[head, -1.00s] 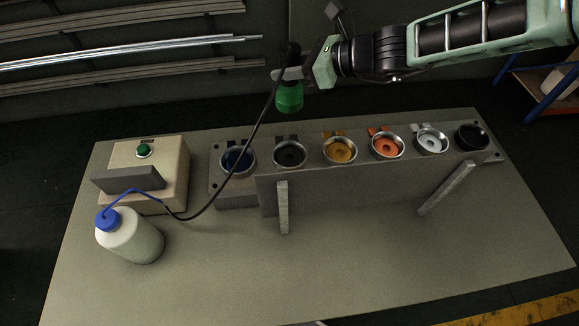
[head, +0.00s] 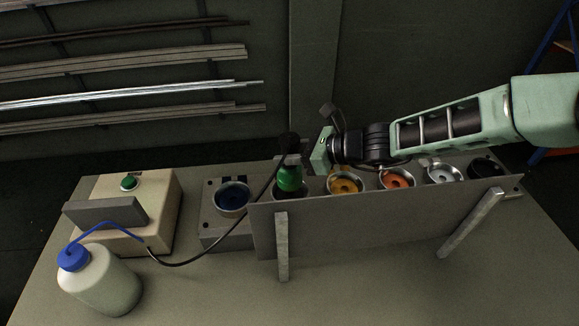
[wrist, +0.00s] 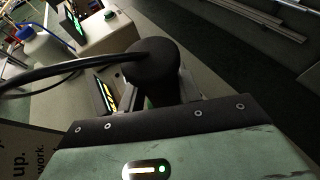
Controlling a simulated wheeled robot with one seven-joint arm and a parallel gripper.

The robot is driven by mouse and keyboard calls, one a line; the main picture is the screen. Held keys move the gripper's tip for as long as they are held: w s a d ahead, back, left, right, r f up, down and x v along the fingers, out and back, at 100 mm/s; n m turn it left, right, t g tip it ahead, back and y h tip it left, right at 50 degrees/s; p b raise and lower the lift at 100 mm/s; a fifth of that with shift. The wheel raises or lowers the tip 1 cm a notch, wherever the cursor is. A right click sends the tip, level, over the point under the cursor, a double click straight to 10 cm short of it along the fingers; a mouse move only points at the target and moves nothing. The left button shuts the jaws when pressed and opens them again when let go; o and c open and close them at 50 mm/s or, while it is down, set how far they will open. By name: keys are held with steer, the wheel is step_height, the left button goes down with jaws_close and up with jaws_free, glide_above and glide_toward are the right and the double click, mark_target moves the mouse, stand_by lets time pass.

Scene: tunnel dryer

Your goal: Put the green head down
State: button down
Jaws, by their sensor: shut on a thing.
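The green head (head: 290,178) is a green cylinder with a black top and a black cable. My gripper (head: 291,158) is shut on it and holds it upright over the second cup from the left (head: 277,193). Its lower end overlaps that cup's opening in the head view; whether it touches the cup I cannot tell. In the wrist view the black top (wrist: 152,62) and its cable stand in front of my gripper, and the green part is mostly hidden.
A blue cup (head: 231,197) is to the left, and yellow (head: 345,186), orange (head: 397,180), white and black cups are to the right. An upright grey panel (head: 360,228) stands before the row. A beige box (head: 150,200) with a green button and a white bottle (head: 100,283) stand at the left.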

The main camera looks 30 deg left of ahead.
steer(key=shift+f+p, duration=0.45)
steer(key=shift+f, duration=1.6)
steer(key=c, duration=1)
jaws_free()
steer(key=shift+f, duration=0.15)
steer(key=shift+o, duration=0.2)
steer(key=p+v, duration=0.4)
steer(key=v, duration=0.8)
